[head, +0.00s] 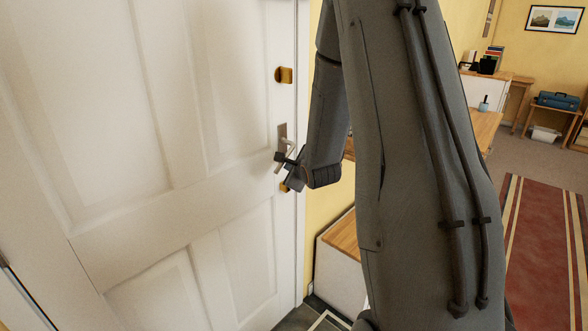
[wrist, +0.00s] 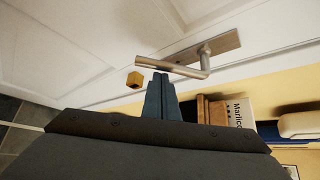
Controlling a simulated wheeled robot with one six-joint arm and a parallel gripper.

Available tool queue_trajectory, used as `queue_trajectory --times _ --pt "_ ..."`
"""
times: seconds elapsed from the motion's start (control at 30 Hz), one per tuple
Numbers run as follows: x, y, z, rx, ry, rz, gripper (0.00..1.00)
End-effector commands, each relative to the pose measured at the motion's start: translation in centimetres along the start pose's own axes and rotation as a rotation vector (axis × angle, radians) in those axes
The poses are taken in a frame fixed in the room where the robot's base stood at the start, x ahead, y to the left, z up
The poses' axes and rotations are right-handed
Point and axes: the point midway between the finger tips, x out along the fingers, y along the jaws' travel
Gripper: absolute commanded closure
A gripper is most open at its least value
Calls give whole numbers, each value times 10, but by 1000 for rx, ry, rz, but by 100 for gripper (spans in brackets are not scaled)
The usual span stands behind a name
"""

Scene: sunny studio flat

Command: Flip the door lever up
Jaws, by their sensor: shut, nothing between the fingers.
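The white door (head: 150,120) fills the left of the head view. Its silver door lever (head: 284,161) hangs steeply downward from a metal plate (head: 282,134) near the door's edge. In the wrist view the lever (wrist: 175,66) runs across the top middle, below its plate (wrist: 228,42). My gripper (wrist: 160,76) is shut and empty, with its fingertips close to the lever's free half. I cannot tell whether they touch it. In the head view my gripper (head: 284,160) partly covers the lever.
A brass fitting (head: 284,75) sits above the lever, and another (head: 284,187) below it; the lower one shows beside my fingers in the wrist view (wrist: 133,80). A wooden-topped cabinet (head: 340,240) stands right of the door. A red striped rug (head: 540,240) lies at the right.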

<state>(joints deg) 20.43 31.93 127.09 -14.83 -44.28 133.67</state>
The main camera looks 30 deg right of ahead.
Motion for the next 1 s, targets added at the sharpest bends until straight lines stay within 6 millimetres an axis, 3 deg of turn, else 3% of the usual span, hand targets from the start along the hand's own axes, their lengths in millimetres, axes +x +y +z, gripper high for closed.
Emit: queue_trajectory --times 1.0 --pt "-5 -1 6 0 0 0 100"
